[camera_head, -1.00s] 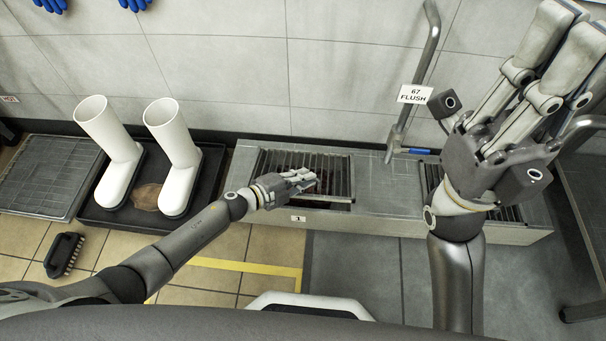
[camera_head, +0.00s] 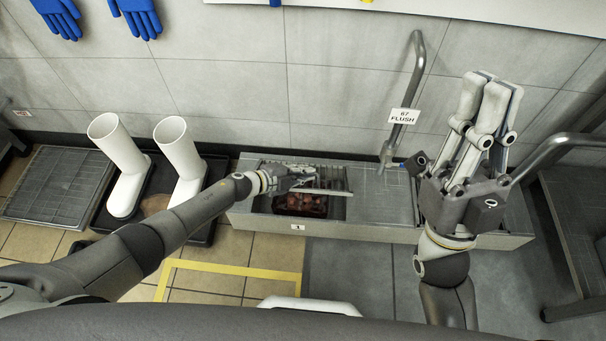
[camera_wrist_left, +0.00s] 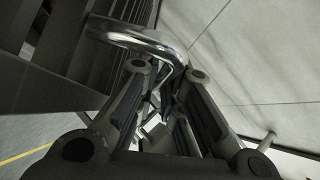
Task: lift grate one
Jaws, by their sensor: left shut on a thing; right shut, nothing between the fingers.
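Grate one (camera_head: 330,187) is a dark barred grate over the left opening of a low grey bench, above the label "1" (camera_head: 298,227). It is raised and tilted, and reddish-brown matter (camera_head: 300,203) shows in the opening under it. My left gripper (camera_head: 300,176) is at the grate's left part and shut on it. In the left wrist view the fingers (camera_wrist_left: 160,100) close around a shiny bent metal handle (camera_wrist_left: 140,38), with the grate's dark bars (camera_wrist_left: 60,55) to the left. My right gripper (camera_head: 490,95) is shut and empty, raised with fingers up in front of the bench's right end.
The grey bench (camera_head: 385,205) runs along the tiled wall. A bent pipe (camera_head: 411,90) with a "67 FLUSH" sign (camera_head: 404,116) rises behind it. White boots (camera_head: 180,150) stand in a black tray at left, beside a flat grid mat (camera_head: 60,185). A metal rail (camera_head: 560,140) stands at right.

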